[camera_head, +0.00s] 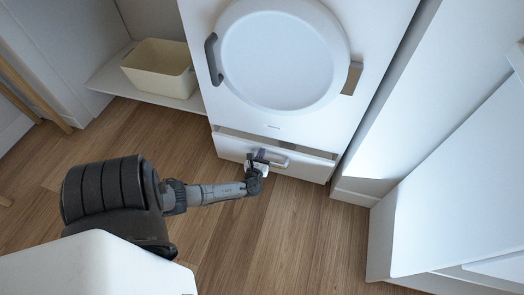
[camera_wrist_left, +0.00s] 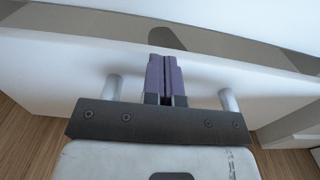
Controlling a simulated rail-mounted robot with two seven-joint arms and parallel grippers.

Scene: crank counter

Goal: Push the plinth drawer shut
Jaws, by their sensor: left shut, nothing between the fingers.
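The plinth drawer (camera_head: 314,170) is the white front at the foot of the white machine. It stands a little open, with a dark gap along its top edge. Its grey bar handle (camera_head: 300,160) is partly hidden by my left gripper (camera_head: 261,155), which is at the drawer front. In the left wrist view the gripper's purple fingers (camera_wrist_left: 166,78) are shut together and empty, up against or very near the white drawer front (camera_wrist_left: 60,75), between the two handle posts (camera_wrist_left: 228,100). I cannot tell whether they touch it. My right gripper is in neither view.
The machine's round door (camera_head: 283,55) is above the drawer. A cream bin (camera_head: 158,72) sits on a low white shelf (camera_head: 112,82) at the left. A white cabinet (camera_head: 450,190) stands at the right. The wood floor (camera_head: 290,225) before the drawer is clear apart from my arm.

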